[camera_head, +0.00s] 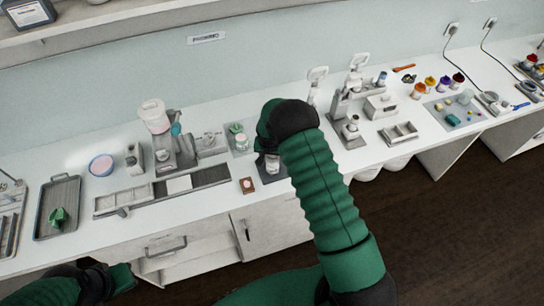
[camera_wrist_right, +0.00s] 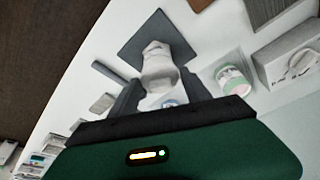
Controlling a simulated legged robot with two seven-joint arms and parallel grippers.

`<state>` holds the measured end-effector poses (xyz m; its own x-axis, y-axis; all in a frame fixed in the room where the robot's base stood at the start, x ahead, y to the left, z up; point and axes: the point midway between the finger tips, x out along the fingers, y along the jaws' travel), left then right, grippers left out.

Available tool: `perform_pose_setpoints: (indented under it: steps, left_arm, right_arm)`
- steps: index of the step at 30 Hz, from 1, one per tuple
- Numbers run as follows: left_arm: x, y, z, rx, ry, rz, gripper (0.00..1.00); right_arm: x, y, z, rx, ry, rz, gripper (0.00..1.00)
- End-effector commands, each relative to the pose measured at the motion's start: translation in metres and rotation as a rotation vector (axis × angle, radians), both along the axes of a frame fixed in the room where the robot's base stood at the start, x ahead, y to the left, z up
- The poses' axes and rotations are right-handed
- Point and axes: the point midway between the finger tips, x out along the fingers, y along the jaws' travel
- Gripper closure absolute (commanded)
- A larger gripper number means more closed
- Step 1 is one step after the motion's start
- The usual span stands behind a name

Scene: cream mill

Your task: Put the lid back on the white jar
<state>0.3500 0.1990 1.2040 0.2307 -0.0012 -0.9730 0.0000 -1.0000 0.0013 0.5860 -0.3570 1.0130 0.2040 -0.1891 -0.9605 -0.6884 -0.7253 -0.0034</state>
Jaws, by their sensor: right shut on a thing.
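The white jar (camera_head: 272,164) stands below my right gripper (camera_head: 266,151), on a small dark mat (camera_head: 283,173). In the right wrist view, a white rounded piece (camera_wrist_right: 158,66) sits between the two grey fingers of my right gripper (camera_wrist_right: 160,84), over the dark mat (camera_wrist_right: 135,48). The fingers are shut on this white piece. It looks like the lid lined up with the jar, but I cannot tell where lid and jar meet. My left gripper (camera_head: 120,278) is low at the left edge of the head view, away from the counter; its fingers are unclear.
A jar with green and pink bands (camera_wrist_right: 232,80) stands beside the fingers in the right wrist view. A machine with a pale pink-topped hopper (camera_head: 155,118) stands left of the mat. A small brown item (camera_head: 248,185) lies near the front edge. A grey stand (camera_head: 353,100) is to the right.

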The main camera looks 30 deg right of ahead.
Motion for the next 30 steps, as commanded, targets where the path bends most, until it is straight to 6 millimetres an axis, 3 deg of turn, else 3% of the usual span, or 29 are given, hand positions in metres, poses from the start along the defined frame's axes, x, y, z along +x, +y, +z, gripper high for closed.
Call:
perform_pose_setpoints:
  steps: [1,2,11,12,30]
  left_arm:
    - [0.0,0.0,-0.0007,0.0,0.0,0.0,1.0]
    - [0.0,0.0,-0.0006,0.0,0.0,0.0,1.0]
    - [0.0001,0.0,-0.0016,0.0,0.0,0.0,1.0]
    - [0.0001,0.0,-0.0025,0.0,0.0,0.0,1.0]
    - [0.0,0.0,-0.0096,0.0,0.0,0.0,1.0]
  right_arm:
    - [-0.0043,0.0019,-0.0054,0.004,0.013,-0.001,0.81]
    - [-0.0044,0.002,-0.0056,0.004,0.013,-0.001,0.87]
    - [-0.0049,0.0028,-0.0074,0.006,0.015,0.0,0.87]
    - [-0.0048,0.0028,-0.0081,0.006,0.015,0.0,0.94]
    - [-0.0036,0.0017,-0.0108,0.005,0.015,-0.001,0.95]
